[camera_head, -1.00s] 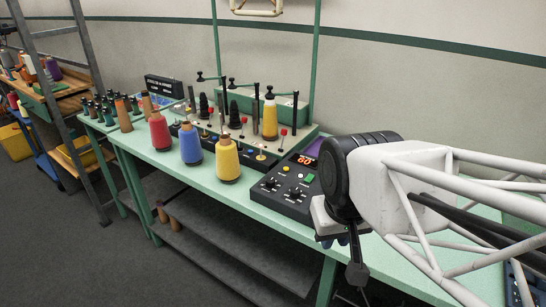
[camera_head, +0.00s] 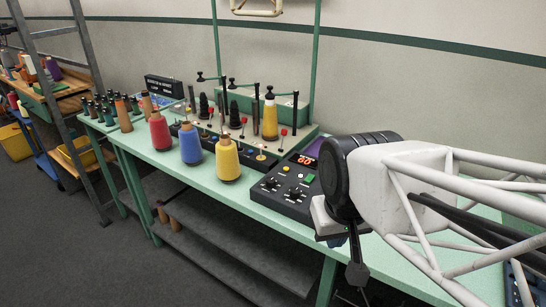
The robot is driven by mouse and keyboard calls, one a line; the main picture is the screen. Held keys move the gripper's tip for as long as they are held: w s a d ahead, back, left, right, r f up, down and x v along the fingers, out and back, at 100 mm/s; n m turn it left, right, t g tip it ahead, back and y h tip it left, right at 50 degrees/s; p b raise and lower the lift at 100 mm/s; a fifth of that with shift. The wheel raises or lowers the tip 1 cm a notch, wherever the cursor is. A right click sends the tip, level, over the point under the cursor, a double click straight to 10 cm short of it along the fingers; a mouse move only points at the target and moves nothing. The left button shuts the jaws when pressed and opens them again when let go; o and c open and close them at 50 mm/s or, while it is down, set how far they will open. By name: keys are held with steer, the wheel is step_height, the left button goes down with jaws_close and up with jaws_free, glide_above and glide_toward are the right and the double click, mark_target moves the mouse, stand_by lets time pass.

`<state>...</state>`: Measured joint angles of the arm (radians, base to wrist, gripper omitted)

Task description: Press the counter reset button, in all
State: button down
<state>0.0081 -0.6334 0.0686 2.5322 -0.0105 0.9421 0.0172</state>
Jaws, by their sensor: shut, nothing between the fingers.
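A dark control box (camera_head: 284,192) sits on the green table at the front edge, just left of my arm. Its top carries a red lit display (camera_head: 305,160), a small yellow button (camera_head: 286,170), a green button (camera_head: 309,178) and black knobs (camera_head: 295,192). I cannot read the labels, so I cannot tell which button is the counter reset. My gripper (camera_head: 356,274) hangs to the right of the box, past the table's front edge in the picture, apart from the buttons. It is shut and empty. My arm's wrist hides the box's right side.
Red (camera_head: 160,132), blue (camera_head: 190,145) and yellow (camera_head: 228,160) yarn cones stand on the table (camera_head: 185,178) left of the box. Behind them is a rack of thin posts and red-tipped pins, with another yellow cone (camera_head: 270,118). A metal ladder (camera_head: 62,110) stands at far left.

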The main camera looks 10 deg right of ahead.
steer(key=shift+w, duration=0.1)
stand_by(0.8)
steer(key=m+t+y, duration=0.3)
steer(key=m+t, duration=0.2)
steer(key=t, duration=0.1)
glide_above(288, 168)
step_height(288, 168, down, 7)
steer(key=shift+r, duration=0.2)
steer(key=shift+f, duration=0.1)
steer(key=shift+f, duration=4.3)
steer(key=shift+f, duration=0.1)
steer(key=shift+f, duration=0.3)
